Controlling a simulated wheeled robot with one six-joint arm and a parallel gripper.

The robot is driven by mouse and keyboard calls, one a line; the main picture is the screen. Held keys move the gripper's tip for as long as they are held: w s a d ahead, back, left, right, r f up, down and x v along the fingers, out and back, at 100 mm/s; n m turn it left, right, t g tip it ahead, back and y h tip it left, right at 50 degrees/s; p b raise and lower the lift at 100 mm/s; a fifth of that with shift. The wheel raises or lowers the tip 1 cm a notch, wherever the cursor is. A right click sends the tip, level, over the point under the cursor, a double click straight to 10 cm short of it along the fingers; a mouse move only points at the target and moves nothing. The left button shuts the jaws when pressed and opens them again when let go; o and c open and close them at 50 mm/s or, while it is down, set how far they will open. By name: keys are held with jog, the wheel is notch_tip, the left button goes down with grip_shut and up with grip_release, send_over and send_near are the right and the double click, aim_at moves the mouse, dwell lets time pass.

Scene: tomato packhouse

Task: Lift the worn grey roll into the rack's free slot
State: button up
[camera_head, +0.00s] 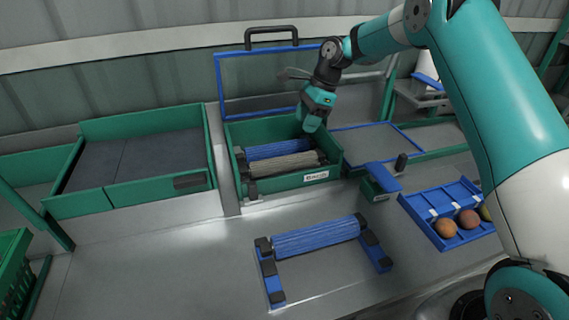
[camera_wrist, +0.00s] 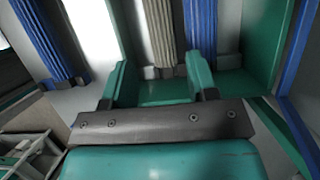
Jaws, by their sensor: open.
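The worn grey roll (camera_head: 282,163) lies in a green open-topped box (camera_head: 290,184), in front of a blue roll (camera_head: 275,149). In the wrist view the grey roll (camera_wrist: 160,30) runs away from between my fingers, with the blue roll (camera_wrist: 200,22) to its right. My gripper (camera_head: 311,124) is open and empty, tilted down over the box's right end. The blue rack (camera_head: 270,279) stands on the bench in front. A blue roll (camera_head: 315,237) spans its rear holders; no roll lies across its front ends.
A blue-framed lid (camera_head: 265,80) stands raised behind the box. A blue tray (camera_head: 416,208) with round fruit lies at right, near a small blue-and-green device (camera_head: 383,179). A green-walled bed (camera_head: 140,165) stands at left. The bench left of the rack is clear.

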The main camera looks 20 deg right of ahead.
aim_at(287, 158)
jog(key=p+x, duration=0.1)
jog(key=x, duration=0.8)
jog(key=shift+a, duration=0.2)
jog(key=shift+p+x, duration=1.35)
jog(key=shift+x, duration=1.35)
jog(key=shift+s, duration=0.1)
jog(key=c, duration=0.6)
jog(key=shift+r, duration=0.1)
jog(key=shift+c, duration=0.3)
jog(key=shift+r, duration=0.1)
